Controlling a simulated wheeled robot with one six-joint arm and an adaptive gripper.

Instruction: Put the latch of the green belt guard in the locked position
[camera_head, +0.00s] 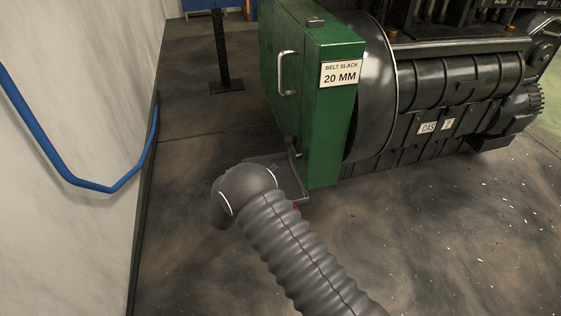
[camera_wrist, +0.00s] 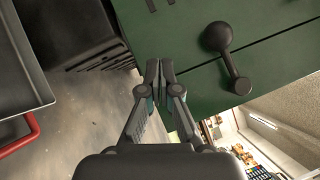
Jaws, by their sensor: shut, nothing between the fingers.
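The green belt guard (camera_head: 335,130) stands at the top middle of the head view, with a "BELT SLACK 20 MM" label. In the wrist view the guard (camera_wrist: 275,60) fills the upper right. A dark latch lever (camera_wrist: 230,62) with a round knob at one end and a smaller boss at the other lies against its face. It shows small at the guard's lower edge in the head view (camera_head: 292,147). My gripper (camera_wrist: 160,72) is shut and empty, its fingertips left of the latch and apart from it. The head view hides the fingers behind my arm.
A grey tray (camera_head: 288,182) sits low beside the guard; in the wrist view a grey tray edge (camera_wrist: 38,70) and red handle (camera_wrist: 20,135) show at left. A metal handle (camera_head: 283,73) is on the guard. A blue rail (camera_head: 85,182) runs along the left wall.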

